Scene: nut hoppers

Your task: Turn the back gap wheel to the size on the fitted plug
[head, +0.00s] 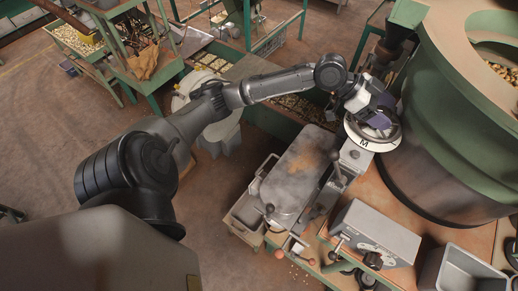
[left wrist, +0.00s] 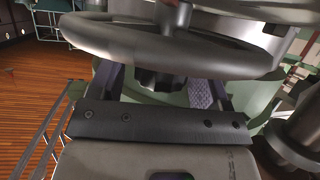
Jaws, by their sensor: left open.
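A pale round wheel (head: 366,139) with a dark letter M on its rim sits beside the large green hopper (head: 455,110). I take it to be the back gap wheel. My left gripper (head: 380,117) is over the wheel, partly hidden by its own wrist. In the left wrist view the grey wheel rim (left wrist: 200,60) and its hub cross the top of the picture. The open fingers (left wrist: 163,90) stand apart on either side below the rim; I cannot tell whether they touch it. I cannot pick out the fitted plug or its size. My right gripper is out of view.
A grey machine cover (head: 300,170) lies below the arm, with red-knobbed levers at its front. A grey box with a dial (head: 375,232) and a grey bin (head: 462,272) stand in front of the hopper. Green racks with trays stand behind.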

